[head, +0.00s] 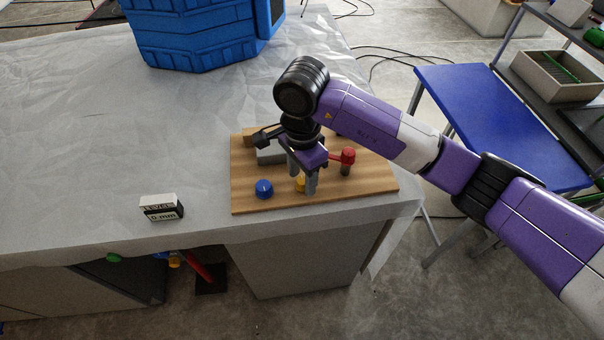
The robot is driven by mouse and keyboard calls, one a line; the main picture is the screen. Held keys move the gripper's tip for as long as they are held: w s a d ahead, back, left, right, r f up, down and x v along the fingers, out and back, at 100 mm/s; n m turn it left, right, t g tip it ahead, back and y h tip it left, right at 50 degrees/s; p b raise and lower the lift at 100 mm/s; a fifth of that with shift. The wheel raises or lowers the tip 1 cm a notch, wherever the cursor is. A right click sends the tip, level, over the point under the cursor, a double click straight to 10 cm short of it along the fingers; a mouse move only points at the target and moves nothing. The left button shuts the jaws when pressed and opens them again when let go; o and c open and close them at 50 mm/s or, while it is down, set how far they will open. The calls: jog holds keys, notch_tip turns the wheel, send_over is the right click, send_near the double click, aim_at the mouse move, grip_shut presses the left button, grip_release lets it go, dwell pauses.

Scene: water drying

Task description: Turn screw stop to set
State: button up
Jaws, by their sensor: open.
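A wooden board (345,190) lies near the front right corner of the covered table. On it are a blue knob (264,189) with a pale mark at the front left, a yellow part (300,185) mostly hidden, a red knob (348,157) on a grey post at the right, and a grey block (270,153). I cannot tell for sure which is the screw stop. My gripper (302,180) points down over the middle of the board. Its fingers are open, by the yellow part; whether they touch it I cannot tell. The arm hides the back of the board.
A small black and white label block (161,207) stands left of the board on the table (80,150). A large blue container (200,35) stands at the back. A blue side table (490,120) and shelf with a tray (555,75) are at right. The table's left part is clear.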

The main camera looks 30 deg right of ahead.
grip_shut()
